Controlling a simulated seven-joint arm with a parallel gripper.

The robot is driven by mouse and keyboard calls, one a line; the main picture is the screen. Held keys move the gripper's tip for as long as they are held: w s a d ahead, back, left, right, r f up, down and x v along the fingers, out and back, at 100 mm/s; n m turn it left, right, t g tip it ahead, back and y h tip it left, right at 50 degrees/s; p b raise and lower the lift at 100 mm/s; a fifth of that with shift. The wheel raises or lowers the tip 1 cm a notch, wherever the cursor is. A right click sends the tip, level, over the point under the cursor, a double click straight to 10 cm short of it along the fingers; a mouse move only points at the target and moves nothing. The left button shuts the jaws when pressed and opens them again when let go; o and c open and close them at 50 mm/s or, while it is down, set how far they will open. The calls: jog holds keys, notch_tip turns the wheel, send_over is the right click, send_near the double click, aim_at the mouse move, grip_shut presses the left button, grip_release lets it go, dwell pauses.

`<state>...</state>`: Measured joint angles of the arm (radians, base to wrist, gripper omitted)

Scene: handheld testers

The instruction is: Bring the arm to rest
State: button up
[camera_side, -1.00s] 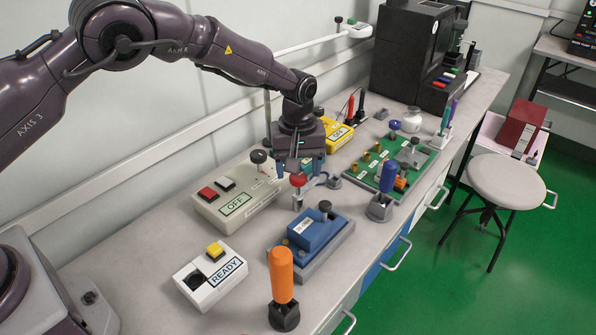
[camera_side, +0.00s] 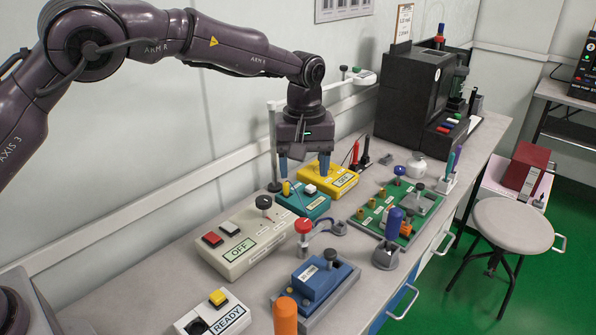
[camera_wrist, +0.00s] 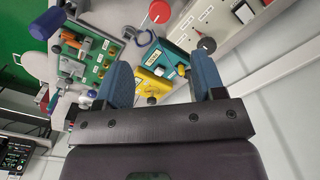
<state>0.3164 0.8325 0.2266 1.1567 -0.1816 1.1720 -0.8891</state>
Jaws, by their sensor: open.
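My gripper (camera_side: 303,164) hangs from my arm above the back of the bench in the side view, pointing down. Its two blue fingers are apart with nothing between them. It is above the teal box (camera_side: 303,203) and the yellow box (camera_side: 327,176), and clear of both. In the wrist view my gripper (camera_wrist: 165,80) shows its fingers spread, with the yellow box (camera_wrist: 150,84) and teal box (camera_wrist: 177,58) seen between and beyond them.
The cream OFF box (camera_side: 245,240), red-knobbed part (camera_side: 303,228), blue block (camera_side: 315,282) and green board (camera_side: 395,210) stand on the bench. A black machine (camera_side: 410,95) stands at the back right. A stool (camera_side: 513,226) stands on the floor.

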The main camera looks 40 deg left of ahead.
jog(key=s+a+r+m+t, duration=0.2)
jog(key=s+a+r+m, duration=0.1)
jog(key=s, duration=0.7)
jog(key=s+a+r+m+t, duration=0.1)
jog(key=s+a+r+m, duration=0.2)
jog(key=s+r, duration=0.3)
jog(key=s+a+r+m+t, duration=0.2)
jog(key=s+a+r+m, duration=0.1)
jog(key=s, duration=1.3)
notch_tip(320, 180, up, 2)
jog(key=shift+a+r+t, duration=0.1)
jog(key=shift+a+t, duration=0.2)
jog(key=shift+a, duration=0.15)
